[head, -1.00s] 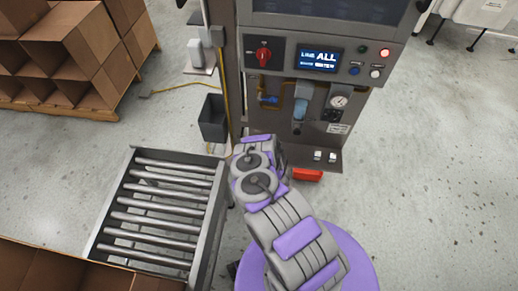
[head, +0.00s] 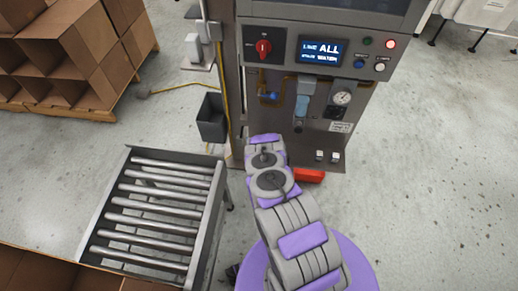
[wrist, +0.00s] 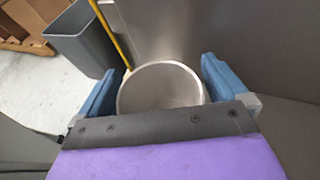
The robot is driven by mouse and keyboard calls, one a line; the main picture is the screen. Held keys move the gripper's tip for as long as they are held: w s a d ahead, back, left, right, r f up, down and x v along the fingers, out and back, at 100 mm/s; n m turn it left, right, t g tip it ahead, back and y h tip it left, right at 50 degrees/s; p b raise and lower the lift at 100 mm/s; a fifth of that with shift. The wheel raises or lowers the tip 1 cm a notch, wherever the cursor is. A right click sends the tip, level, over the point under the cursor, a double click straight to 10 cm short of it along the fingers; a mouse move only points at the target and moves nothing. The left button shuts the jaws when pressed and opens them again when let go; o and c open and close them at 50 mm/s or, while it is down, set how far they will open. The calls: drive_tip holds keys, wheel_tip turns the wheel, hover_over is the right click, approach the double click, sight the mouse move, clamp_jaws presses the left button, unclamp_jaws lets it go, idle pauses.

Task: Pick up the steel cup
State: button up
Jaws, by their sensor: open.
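The steel cup (wrist: 160,88) shows in the wrist view as a round, open metal rim with a grey inside. My gripper (wrist: 161,72) is open, with one blue finger on the left of the cup and one on the right. The cup's lower part is hidden behind my wrist. I cannot tell whether either finger touches it. In the head view my own arm reaches toward the machine and hides the cup and the fingers.
The machine (head: 285,80) with a lit display stands straight ahead. A roller conveyor (head: 150,215) is at the left, with a dark bin (head: 211,118) behind it. Cardboard boxes (head: 85,50) stand at the back left. A red object (head: 309,176) lies at the machine's foot. Floor at the right is clear.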

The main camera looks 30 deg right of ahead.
drive_tip(key=c, duration=1)
drive_tip(key=shift+a+r, duration=0.1)
drive_tip(key=shift+r, duration=0.05)
drive_tip(key=shift+c, duration=0.2)
